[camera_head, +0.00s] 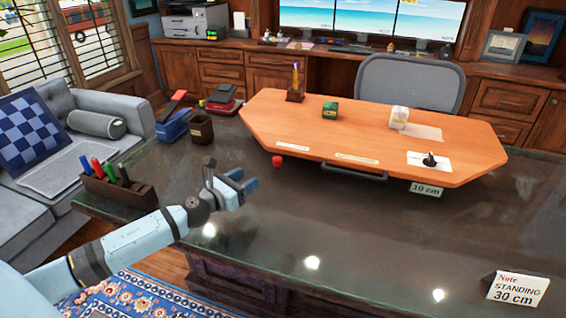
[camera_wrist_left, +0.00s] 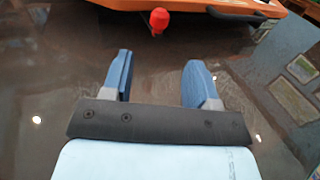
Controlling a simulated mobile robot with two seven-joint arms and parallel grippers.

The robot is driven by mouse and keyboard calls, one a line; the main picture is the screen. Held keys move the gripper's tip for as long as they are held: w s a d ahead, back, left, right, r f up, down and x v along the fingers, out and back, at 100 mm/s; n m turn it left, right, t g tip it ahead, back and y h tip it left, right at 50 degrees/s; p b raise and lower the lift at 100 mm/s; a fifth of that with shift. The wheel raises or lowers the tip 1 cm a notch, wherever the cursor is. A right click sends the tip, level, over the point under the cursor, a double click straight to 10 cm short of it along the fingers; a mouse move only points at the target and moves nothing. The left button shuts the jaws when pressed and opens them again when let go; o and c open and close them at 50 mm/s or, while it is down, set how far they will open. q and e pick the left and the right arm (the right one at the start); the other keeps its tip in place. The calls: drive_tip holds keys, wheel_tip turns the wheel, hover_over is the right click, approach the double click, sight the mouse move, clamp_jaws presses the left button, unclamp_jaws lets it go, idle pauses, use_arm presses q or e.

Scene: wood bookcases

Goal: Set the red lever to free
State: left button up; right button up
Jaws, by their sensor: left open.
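The red lever's round red knob (camera_head: 277,161) sits at the front left edge of the orange raised desk top (camera_head: 340,125). In the left wrist view the knob (camera_wrist_left: 159,20) is at the top, on a short dark stem below the orange edge. My left gripper (camera_head: 246,181) is over the dark glossy desk, in front and to the left of the knob. Its two blue fingers are apart and empty, and the knob lies beyond their tips (camera_wrist_left: 160,62), not touching them. The lever's position labels cannot be read. My right gripper is not in view.
A dark handle bar (camera_head: 354,172) runs under the orange front edge, with a "10 cm" card (camera_head: 426,189) at its right. A pen holder (camera_head: 118,186) and a brown cup (camera_head: 201,129) stand left. A "STANDING 30 cm" card (camera_head: 517,290) stands front right. The desk's front middle is clear.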

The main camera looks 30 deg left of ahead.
sight(274, 161)
use_arm(q)
drive_tip(key=w, duration=0.4)
drive_tip(key=w+d, duration=0.1)
drive_tip(key=w, duration=0.4)
drive_tip(key=w+d, duration=0.1)
drive_tip(key=w, duration=0.3)
drive_tip(key=shift+w+d, duration=0.1)
drive_tip(key=shift+w, duration=0.05)
clamp_jaws()
